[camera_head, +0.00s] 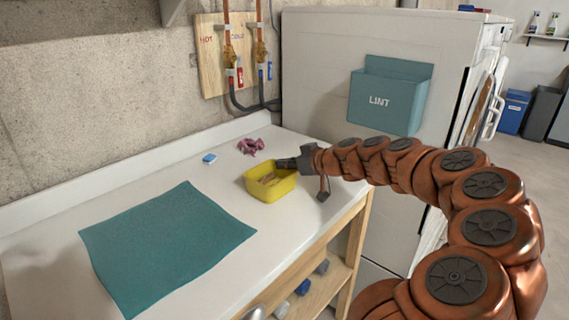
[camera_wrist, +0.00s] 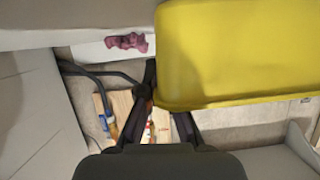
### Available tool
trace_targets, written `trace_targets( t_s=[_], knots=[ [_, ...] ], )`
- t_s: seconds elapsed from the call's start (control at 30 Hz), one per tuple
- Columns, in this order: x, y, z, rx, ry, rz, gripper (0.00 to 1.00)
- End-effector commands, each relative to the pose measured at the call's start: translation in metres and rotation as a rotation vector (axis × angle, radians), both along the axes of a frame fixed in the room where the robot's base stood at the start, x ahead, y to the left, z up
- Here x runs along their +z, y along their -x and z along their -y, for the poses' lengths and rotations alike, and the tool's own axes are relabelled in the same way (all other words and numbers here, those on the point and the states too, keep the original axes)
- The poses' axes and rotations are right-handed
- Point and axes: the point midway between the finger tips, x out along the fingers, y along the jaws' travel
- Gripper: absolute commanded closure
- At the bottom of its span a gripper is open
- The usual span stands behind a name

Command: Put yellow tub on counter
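The yellow tub (camera_head: 270,188) is upright near the right end of the white counter (camera_head: 215,172). I cannot tell whether its base touches the counter. In the wrist view the tub (camera_wrist: 240,55) fills the upper right, very close to the camera. My gripper (camera_head: 300,178) is at the tub's right side. One dark finger reaches over the tub's rim, and the other hangs outside it with a visible gap, so the gripper looks open. In the wrist view my gripper (camera_wrist: 165,90) has one finger partly hidden by the tub.
A teal mat (camera_head: 165,248) covers the counter's front left. A pink cloth (camera_head: 251,146) and a small blue-white item (camera_head: 209,158) lie behind the tub. A white appliance (camera_head: 318,85) with a teal lint bin (camera_head: 390,98) stands to the right. Pipes on a wooden board (camera_head: 212,60) are behind.

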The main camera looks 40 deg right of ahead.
Motion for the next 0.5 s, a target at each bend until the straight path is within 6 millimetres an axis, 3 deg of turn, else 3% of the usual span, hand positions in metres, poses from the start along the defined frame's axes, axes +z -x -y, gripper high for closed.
trace_targets(
  t_s=[0.5],
  knots=[
    [-0.0051,0.0007,0.0006,0.000,0.001,0.000,1.00]
  ],
)
